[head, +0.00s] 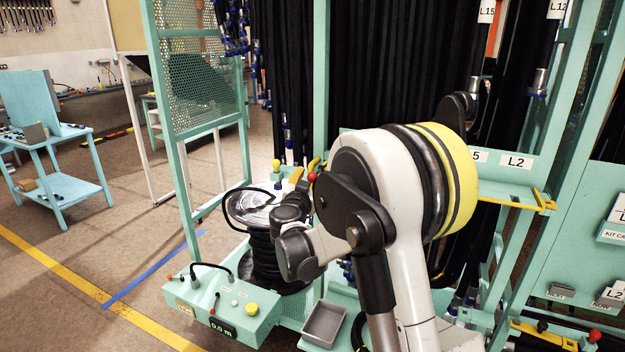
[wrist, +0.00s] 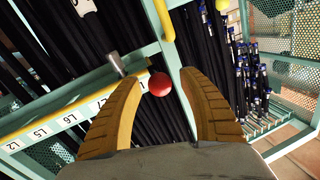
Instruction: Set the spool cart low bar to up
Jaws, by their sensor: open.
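A red ball knob (wrist: 159,84) shows in the wrist view between the tan fingertips of my open gripper (wrist: 163,80). The depth between the knob and the fingers is hard to judge, and I see no contact. A yellow bar (wrist: 164,20) runs up past the knob on the teal frame. In the head view the red knob (head: 312,177) sits just beyond my wrist, beside a tan fingertip (head: 296,175); my arm hides much of this area. I cannot tell for sure which bar is the cart's low bar. The hose spool (head: 264,255) stands left of my wrist.
The teal box with buttons and a 0.0 m display (head: 222,318) is in front of the spool. A grey tray (head: 323,323) lies to its right. Black hoses (head: 290,80) hang behind. Another red knob (head: 594,336) is at lower right. Floor at left is open.

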